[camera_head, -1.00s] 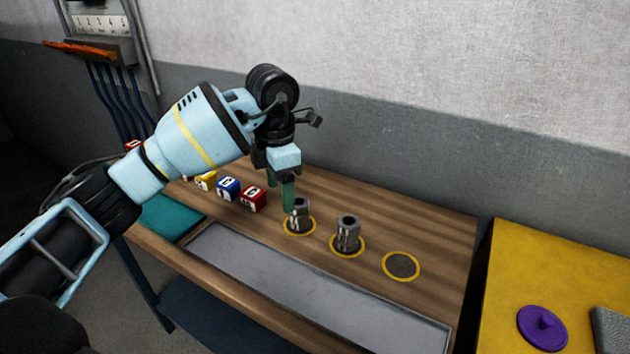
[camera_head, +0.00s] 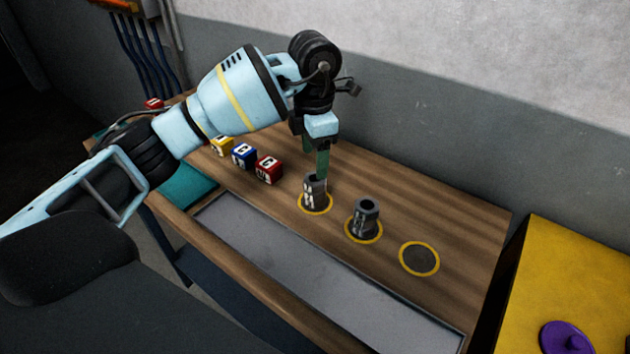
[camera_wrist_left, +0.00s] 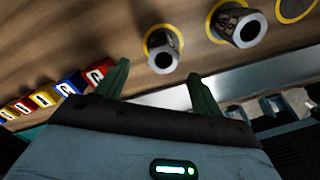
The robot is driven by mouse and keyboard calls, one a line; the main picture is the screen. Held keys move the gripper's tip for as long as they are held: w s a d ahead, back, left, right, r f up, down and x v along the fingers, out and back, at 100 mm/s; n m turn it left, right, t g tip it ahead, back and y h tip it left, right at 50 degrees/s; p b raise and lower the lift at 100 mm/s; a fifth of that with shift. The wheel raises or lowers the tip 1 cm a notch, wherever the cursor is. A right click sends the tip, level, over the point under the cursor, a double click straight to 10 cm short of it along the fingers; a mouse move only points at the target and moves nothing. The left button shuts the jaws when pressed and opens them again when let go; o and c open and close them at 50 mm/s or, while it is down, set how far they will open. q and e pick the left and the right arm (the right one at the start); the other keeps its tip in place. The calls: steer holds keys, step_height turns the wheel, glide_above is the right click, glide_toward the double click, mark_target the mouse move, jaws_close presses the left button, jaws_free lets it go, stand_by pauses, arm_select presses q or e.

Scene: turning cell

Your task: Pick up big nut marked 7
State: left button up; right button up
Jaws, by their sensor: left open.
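Two grey stacked nut pieces with white markings stand upright on yellow-ringed round spots on the wooden table. The left stack (camera_head: 314,194) is nearest my left gripper (camera_head: 315,163); the right stack (camera_head: 363,222) stands apart from it. I cannot read a 7 on either. My left gripper is open, its green fingers pointing down around the top of the left stack in the head view. In the left wrist view the left stack (camera_wrist_left: 163,55) shows just beyond and between the fingertips (camera_wrist_left: 158,75), with nothing gripped. My right gripper is not in view.
A third ringed spot (camera_head: 419,258) is empty. Lettered cubes, including a red one (camera_head: 269,170) and a blue one (camera_head: 244,155), sit to the left. A grey strip (camera_head: 300,265) runs along the front. A yellow table (camera_head: 560,270) with a purple lidlike piece (camera_head: 565,338) is at right.

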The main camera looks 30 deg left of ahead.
mark_target(315, 178)
arm_select(q)
steer(key=shift+s+d+f, duration=0.1)
steer(key=shift+f, duration=1.2)
steer(key=shift+s+d+f, duration=0.1)
steer(key=shift+f, duration=1.15)
steer(key=c, duration=1.2)
steer(key=shift+r, duration=0.15)
steer(key=shift+r, duration=0.5)
step_height(315, 178, up, 3)
steer(key=shift+w+f, duration=0.1)
steer(key=shift+f, duration=0.1)
steer(key=s+d+r, duration=0.1)
steer(key=s+d, duration=0.8)
steer(key=s, duration=0.4)
steer(key=shift+d, duration=0.25)
